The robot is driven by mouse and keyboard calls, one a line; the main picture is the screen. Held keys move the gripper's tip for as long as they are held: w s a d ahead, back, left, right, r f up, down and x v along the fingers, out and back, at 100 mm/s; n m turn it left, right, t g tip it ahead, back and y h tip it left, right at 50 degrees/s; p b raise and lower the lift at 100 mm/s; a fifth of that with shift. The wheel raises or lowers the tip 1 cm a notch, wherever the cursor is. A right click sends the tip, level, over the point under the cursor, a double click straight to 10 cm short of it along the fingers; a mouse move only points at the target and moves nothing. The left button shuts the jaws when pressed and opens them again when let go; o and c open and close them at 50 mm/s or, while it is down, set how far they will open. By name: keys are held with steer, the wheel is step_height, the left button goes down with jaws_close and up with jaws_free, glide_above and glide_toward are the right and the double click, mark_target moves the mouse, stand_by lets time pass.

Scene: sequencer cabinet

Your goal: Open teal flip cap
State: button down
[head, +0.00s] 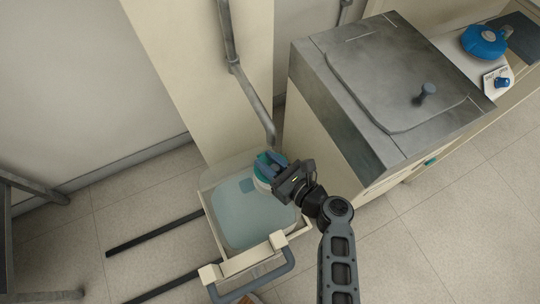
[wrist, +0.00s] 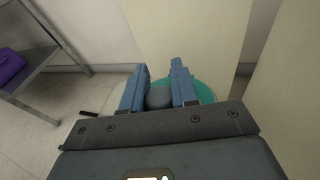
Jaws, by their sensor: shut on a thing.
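A translucent container (head: 243,215) of pale blue-green liquid sits in a cream pull-out holder at the lower middle of the head view. The teal flip cap (head: 262,172) is on top at its back right corner, partly covered by my gripper. In the wrist view the teal cap (wrist: 204,92) shows as a round rim behind the right finger. My gripper (head: 270,160) is at the cap, its two blue fingers shut on a rounded grey-blue piece of the cap (wrist: 158,97). Whether the lid is raised cannot be told.
The cream holder has a front handle (head: 254,284). A grey pipe (head: 238,70) runs down the cream wall behind the cap. A metal-topped cabinet (head: 390,75) stands close on the right. A metal rack (wrist: 38,65) is at the left. Floor is free at the lower right.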

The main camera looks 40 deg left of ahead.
mark_target(265, 160)
steer(key=shift+w+a+r+m+h+p, duration=0.25)
steer(key=shift+r+h+p, duration=0.35)
steer(key=shift+p, duration=1.15)
steer(key=shift+w+a+r+m+h+p, duration=0.1)
steer(key=shift+a+r+h+p, duration=0.5)
steer(key=shift+p, duration=1.1)
steer(key=h+p, duration=0.2)
steer(key=p, duration=0.1)
steer(key=shift+w+a+f+g, duration=0.1)
steer(key=shift+a+f+g, duration=0.1)
steer(key=shift+g, duration=0.2)
steer(key=shift+a+m+p, duration=0.1)
steer(key=shift+m+p, duration=0.15)
steer(key=shift+p, duration=0.25)
steer(key=shift+w+f+h, duration=0.1)
steer(key=shift+f+h, duration=0.05)
steer(key=shift+h, duration=0.15)
